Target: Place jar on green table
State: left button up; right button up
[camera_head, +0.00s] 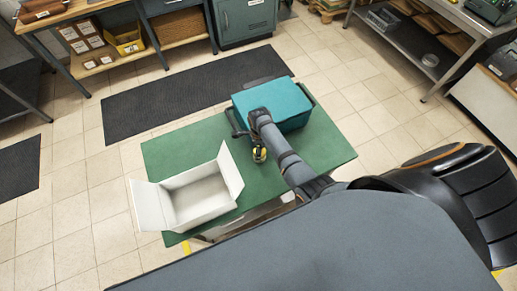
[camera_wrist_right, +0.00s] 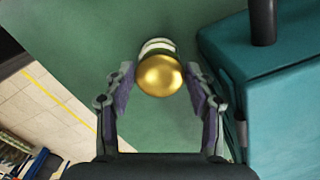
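The jar (camera_head: 259,153), with a gold lid, is on the green table (camera_head: 185,149), between an open white box and a teal case. My right arm reaches over the table and partly covers the jar's surroundings in the head view. In the right wrist view the jar (camera_wrist_right: 160,75) lies between the fingertips of my right gripper (camera_wrist_right: 160,82). The gripper is open, with a narrow gap on each side of the lid. The lid faces the camera and hides most of the jar's body. My left gripper is not in view.
The open white box (camera_head: 200,200) stands at the table's left front. The teal case (camera_head: 285,103) with dark handles stands at the back right, close beside the right finger in the wrist view. Green surface is bare at the back left and at the right.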

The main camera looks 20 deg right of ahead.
jog(key=shift+o, duration=1.2)
jog(key=shift+r, duration=0.15)
notch_tip(320, 180, up, 12)
